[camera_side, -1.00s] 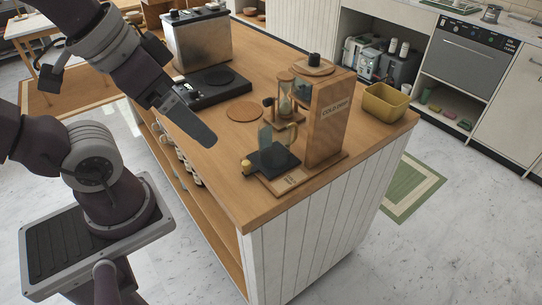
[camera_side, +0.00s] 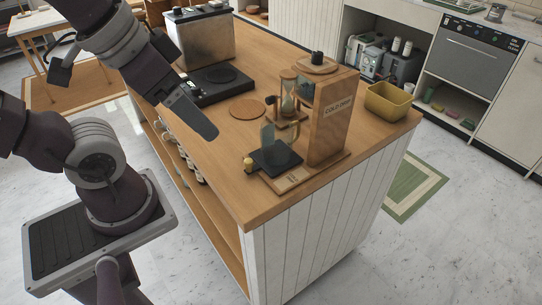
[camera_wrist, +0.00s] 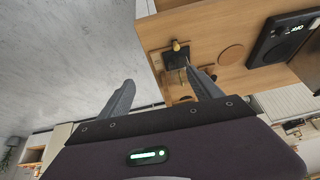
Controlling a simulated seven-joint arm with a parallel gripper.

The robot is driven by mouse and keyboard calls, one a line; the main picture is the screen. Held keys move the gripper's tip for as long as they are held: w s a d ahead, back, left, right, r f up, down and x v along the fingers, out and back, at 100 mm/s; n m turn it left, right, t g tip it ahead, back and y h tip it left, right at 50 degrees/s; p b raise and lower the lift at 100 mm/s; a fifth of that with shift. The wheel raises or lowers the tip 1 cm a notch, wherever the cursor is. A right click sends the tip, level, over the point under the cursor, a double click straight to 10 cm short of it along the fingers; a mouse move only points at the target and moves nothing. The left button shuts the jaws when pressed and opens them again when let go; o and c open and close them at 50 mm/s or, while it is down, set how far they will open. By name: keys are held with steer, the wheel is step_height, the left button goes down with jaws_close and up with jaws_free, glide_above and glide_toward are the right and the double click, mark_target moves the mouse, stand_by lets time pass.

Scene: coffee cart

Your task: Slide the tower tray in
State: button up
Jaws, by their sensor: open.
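The cold drip tower (camera_side: 332,118) is a wooden stand with glass parts on the near right corner of the wooden counter. Its tray (camera_side: 275,157) is a black plate at the tower's base, with a yellowish knob (camera_side: 248,165) on its left end. The plate sticks out to the left of the tower. In the wrist view the black tray (camera_wrist: 175,60) and its knob (camera_wrist: 176,46) show beyond the fingers. My gripper (camera_wrist: 165,88) is open and empty, its fingers wide apart. In the side view my gripper (camera_side: 212,132) hangs above the counter's left edge, apart from the tray.
A glass carafe (camera_side: 267,136) stands at the tray. A round cork mat (camera_side: 248,108) lies behind it, with a black scale (camera_side: 218,84) and a steel machine (camera_side: 203,38) farther back. A yellow bin (camera_side: 387,102) stands right of the tower. Cups (camera_side: 183,152) sit on the shelf below.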

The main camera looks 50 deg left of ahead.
steer(key=w+f+m, duration=0.1)
steer(key=w, duration=0.1)
steer(key=w+a+f+g, duration=0.1)
steer(key=w+a+f+m+g+y, duration=0.1)
steer(key=w, duration=0.1)
steer(key=shift+w+a+f+m, duration=0.2)
steer(key=shift+w+f+m, duration=0.05)
steer(key=shift+w+m, duration=0.05)
steer(key=c, duration=0.6)
steer(key=m+g+h, duration=0.1)
steer(key=m+g, duration=0.2)
steer(key=m, duration=0.3)
glide_above(249, 160)
step_height(249, 160, down, 12)
steer(key=shift+f, duration=0.15)
step_height(249, 160, down, 7)
steer(key=shift+f, duration=0.1)
jaws_close()
